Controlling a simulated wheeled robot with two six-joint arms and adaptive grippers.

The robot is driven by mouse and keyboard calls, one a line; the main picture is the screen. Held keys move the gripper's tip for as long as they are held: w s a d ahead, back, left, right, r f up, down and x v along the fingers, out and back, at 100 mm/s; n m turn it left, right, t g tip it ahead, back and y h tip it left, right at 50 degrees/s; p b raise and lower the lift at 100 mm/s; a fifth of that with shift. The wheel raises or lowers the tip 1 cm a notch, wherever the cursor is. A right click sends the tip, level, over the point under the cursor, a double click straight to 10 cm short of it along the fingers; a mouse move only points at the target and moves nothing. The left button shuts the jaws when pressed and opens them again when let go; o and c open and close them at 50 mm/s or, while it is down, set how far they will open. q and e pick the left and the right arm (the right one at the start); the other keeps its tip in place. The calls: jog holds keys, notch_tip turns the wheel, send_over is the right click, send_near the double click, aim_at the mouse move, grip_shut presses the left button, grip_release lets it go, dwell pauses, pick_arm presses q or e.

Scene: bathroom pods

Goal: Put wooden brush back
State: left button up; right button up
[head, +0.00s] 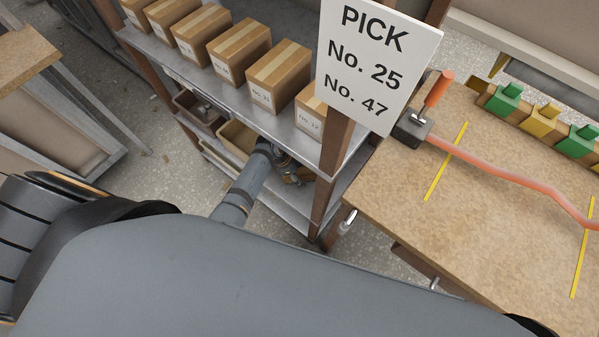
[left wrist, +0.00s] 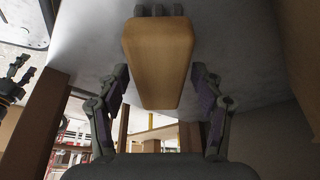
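In the left wrist view, the wooden brush (left wrist: 158,62) is a tan tapered block with dark bristle-like bits at its far end. It sits centred between the fingertips of my left gripper (left wrist: 160,72), which close in on its two sides. In the head view, my left gripper (head: 290,166) reaches in under the shelf's top board, beside an open bin (head: 238,137); the brush is hard to make out there. My right gripper (left wrist: 14,82) shows small and dark at the left wrist view's left edge, its fingers spread and empty.
Numbered cardboard boxes (head: 279,76) line the top board (head: 205,82) of the shelf. A wooden post (head: 335,145) stands just right of my left gripper. A pick sign (head: 377,60) hangs above it. A workbench (head: 480,205) with an orange hose (head: 510,175) is on the right.

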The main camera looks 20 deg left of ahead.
pick_arm(q)
jog(key=p+v, duration=0.2)
jog(key=v, duration=0.4)
jog(key=shift+a+r, duration=0.1)
jog(key=shift+r, duration=0.15)
jog(key=shift+s+a+r, duration=0.15)
jog(key=shift+a+r, duration=0.05)
jog(key=shift+r, duration=0.3)
